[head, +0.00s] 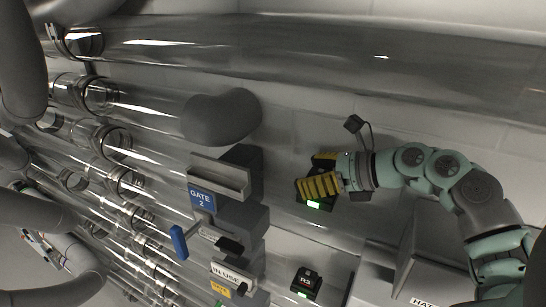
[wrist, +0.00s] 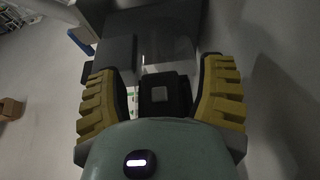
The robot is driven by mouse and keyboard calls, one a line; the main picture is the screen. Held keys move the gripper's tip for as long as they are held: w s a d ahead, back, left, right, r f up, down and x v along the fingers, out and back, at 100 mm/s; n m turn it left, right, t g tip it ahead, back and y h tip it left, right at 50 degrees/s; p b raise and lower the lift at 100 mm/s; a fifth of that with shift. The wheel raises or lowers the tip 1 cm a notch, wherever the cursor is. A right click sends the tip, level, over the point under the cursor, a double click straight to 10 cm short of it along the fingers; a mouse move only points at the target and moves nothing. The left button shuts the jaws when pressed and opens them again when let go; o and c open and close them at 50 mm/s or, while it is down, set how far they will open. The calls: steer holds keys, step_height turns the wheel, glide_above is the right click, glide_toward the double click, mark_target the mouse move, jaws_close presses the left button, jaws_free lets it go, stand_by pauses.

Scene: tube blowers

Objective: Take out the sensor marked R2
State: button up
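A black sensor (head: 314,205) with a lit green display sits by the wall panel in the head view, partly covered by my gripper (head: 322,186). Its label is hidden, so I cannot read whether it says R2. In the wrist view, a black block with a grey square top (wrist: 160,94) lies between the yellow fingers of my gripper (wrist: 162,92). The fingers are apart, with a narrow gap visible on each side of the block. Another black sensor, marked R3 (head: 306,281), with a green light, is lower in the head view.
Left of the sensor are a blue GATE 2 sign (head: 202,198), a grey tray-like holder (head: 218,178), a blue handle (head: 179,243) and an IN USE plate (head: 233,275). Large clear tubes (head: 300,42) run across the top.

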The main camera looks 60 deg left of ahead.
jaws_close()
stand_by(0.4)
steer(key=shift+r, duration=0.1)
